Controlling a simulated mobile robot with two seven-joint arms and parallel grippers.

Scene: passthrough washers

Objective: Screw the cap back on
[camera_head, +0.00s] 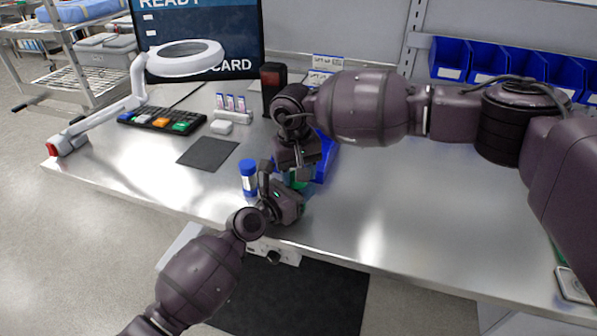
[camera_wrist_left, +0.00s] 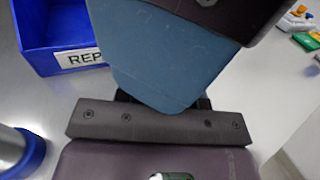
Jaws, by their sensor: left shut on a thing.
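My left gripper (camera_head: 282,195) comes in from the lower left, over the front part of the bench. It is shut on a small green thing (camera_head: 297,181), mostly hidden between the two grippers; I cannot tell whether it is the bottle or the cap. My right gripper (camera_head: 299,165) is just above it, pointing down. Its fingers are too hidden to tell their state. In the left wrist view a smooth teal surface (camera_wrist_left: 175,60) fills the middle, with a dark part above it. No cap or thread can be made out.
A blue-capped tube (camera_head: 248,178) stands close to the left gripper. A blue labelled bin (camera_head: 327,160) is right behind the grippers and in the left wrist view (camera_wrist_left: 50,50).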

